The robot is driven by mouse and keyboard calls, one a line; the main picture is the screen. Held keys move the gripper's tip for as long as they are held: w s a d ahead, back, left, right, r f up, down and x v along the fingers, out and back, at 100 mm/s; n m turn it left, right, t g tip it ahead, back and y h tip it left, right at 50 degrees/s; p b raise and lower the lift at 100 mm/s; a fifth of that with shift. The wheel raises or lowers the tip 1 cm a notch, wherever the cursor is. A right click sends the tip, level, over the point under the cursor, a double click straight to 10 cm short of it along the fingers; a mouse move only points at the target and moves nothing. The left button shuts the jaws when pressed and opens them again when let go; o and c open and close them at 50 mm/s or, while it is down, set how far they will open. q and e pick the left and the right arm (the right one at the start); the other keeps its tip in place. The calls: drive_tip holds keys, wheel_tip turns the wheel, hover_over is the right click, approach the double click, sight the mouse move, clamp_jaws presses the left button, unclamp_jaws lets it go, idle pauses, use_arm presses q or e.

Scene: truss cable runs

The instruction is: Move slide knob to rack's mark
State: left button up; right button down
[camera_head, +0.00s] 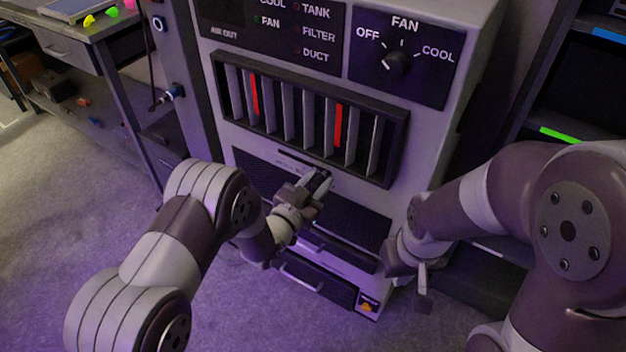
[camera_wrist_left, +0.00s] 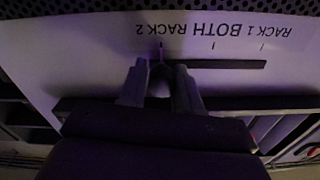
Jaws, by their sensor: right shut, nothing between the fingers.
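In the left wrist view the label strip (camera_wrist_left: 225,28) shows upside down, with RACK 2 at left, BOTH in the middle and RACK 1 at right, each with a tick. A dark slot (camera_wrist_left: 225,64) runs below the ticks. A pale rounded piece, which looks like the slide knob (camera_wrist_left: 160,88), sits between my left gripper's fingers (camera_wrist_left: 160,80), in line with the RACK 2 tick. Whether the fingers press on it is unclear. In the head view my left gripper (camera_head: 320,183) is at the cabinet front and hides the knob. My right gripper (camera_head: 423,290) is shut and empty, lower right.
The grey cabinet has a slotted rack with red strips (camera_head: 310,118) above my left gripper and a FAN dial (camera_head: 396,63) at top right. Drawers (camera_head: 318,280) lie below. A bench (camera_head: 80,30) stands at left and a dark shelf (camera_head: 570,90) at right.

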use_arm(q)
drive_tip(key=o, duration=0.3)
drive_tip(key=shift+s+d, duration=0.15)
drive_tip(key=shift+s+a, duration=0.2)
drive_tip(key=shift+a, duration=0.05)
drive_tip(key=p+v, duration=0.1)
drive_tip(key=v, duration=1.1)
